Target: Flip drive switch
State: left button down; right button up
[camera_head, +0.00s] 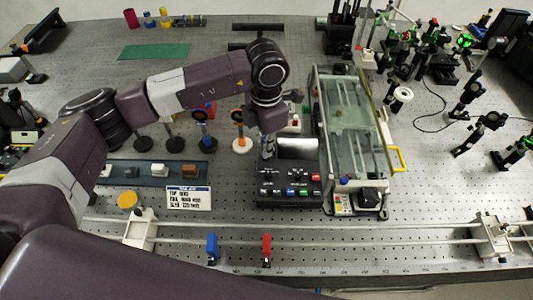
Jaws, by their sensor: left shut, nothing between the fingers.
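A black control box (318,170) stands near the middle of the bench, with a grey display at its back. Small knobs, switches and green, red and blue buttons line its sloped front panel. I cannot tell which is the drive switch. My left gripper (267,153) points down at the box's left back side, beside the display. It is shut and empty. Whether its tips touch the box is unclear. The gripper and arm hide part of the box's left back corner. My right gripper is not in view.
A glass-topped apparatus (352,125) with a yellow handle stands just right of the box. A label card (188,197) and a blue-grey strip (130,174) lie to the left. A rail (350,231) with blue (212,248) and red (266,249) holders runs in front.

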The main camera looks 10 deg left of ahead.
pick_arm(q)
jog(key=shift+f+b, duration=0.85)
jog(key=shift+f, duration=0.05)
jog(key=shift+s+r, duration=0.1)
dwell(0.3)
jog(key=shift+r+p, duration=0.5)
jog(key=shift+r, duration=0.35)
jog(key=shift+r+p, duration=0.95)
jog(key=shift+r, duration=1.65)
